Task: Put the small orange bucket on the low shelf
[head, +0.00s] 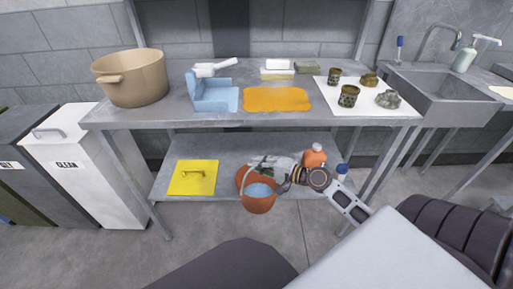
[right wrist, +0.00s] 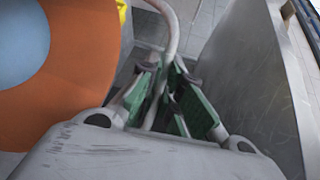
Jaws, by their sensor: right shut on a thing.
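The small orange bucket (head: 258,205) has a pale blue inside and overlaps the front edge of the low shelf (head: 225,152) in the head view. I cannot tell if it touches the shelf. It also fills the left of the right wrist view (right wrist: 75,100). My right gripper (head: 283,170) is beside and above the bucket, coming in from the right. In the right wrist view its green-padded fingers (right wrist: 168,105) are shut on the bucket's pale handle (right wrist: 172,30). My left gripper is not in view.
The table (head: 145,117) above holds a tan pot (head: 130,80) and an orange cloth (head: 276,100). A table leg (head: 130,180) stands at left.

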